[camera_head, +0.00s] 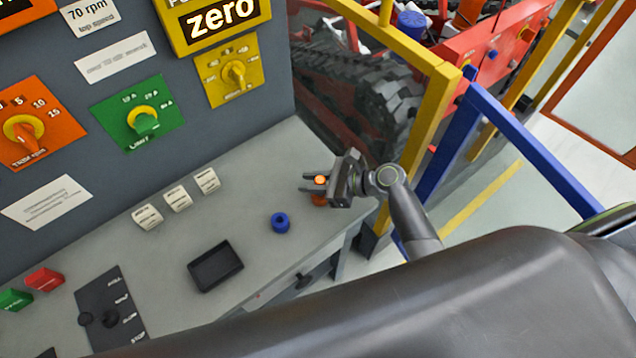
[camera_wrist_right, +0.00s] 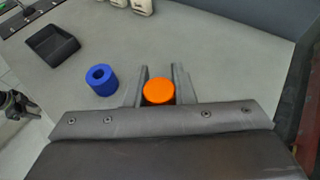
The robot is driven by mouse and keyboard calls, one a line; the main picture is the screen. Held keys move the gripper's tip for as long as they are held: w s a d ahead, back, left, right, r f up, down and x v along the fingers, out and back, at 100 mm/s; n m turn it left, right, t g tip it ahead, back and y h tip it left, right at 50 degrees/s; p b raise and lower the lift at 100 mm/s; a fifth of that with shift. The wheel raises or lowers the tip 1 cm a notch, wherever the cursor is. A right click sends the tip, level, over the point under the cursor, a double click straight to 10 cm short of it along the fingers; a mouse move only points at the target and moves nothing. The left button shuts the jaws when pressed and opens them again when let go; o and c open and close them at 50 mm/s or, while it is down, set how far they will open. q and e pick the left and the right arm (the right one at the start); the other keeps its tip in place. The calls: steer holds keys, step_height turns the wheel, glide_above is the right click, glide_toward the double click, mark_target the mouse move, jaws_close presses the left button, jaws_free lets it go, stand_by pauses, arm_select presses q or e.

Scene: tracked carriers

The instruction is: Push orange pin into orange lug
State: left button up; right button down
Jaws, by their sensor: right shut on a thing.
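The orange pin (camera_head: 320,181) is between the fingers of my right gripper (camera_head: 312,183), near the right end of the grey console top. In the right wrist view the round orange top of the pin (camera_wrist_right: 158,92) shows between the two grey fingers (camera_wrist_right: 158,80). My right gripper is shut on it. I cannot tell whether the pin touches the console top. An orange part shows on the red tracked machine (camera_head: 468,14) at the top; I cannot tell if it is the orange lug. My left gripper is not in view.
A blue hollow cylinder (camera_head: 281,222) stands on the console top (camera_head: 255,185), left of my right gripper. A black tray (camera_head: 215,266) and several white switches (camera_head: 178,198) are further left. Yellow (camera_head: 428,120) and blue rails (camera_head: 530,150) stand between the console and the tracked machine.

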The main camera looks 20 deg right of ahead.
step_height(320, 180, up, 10)
stand_by(0.6)
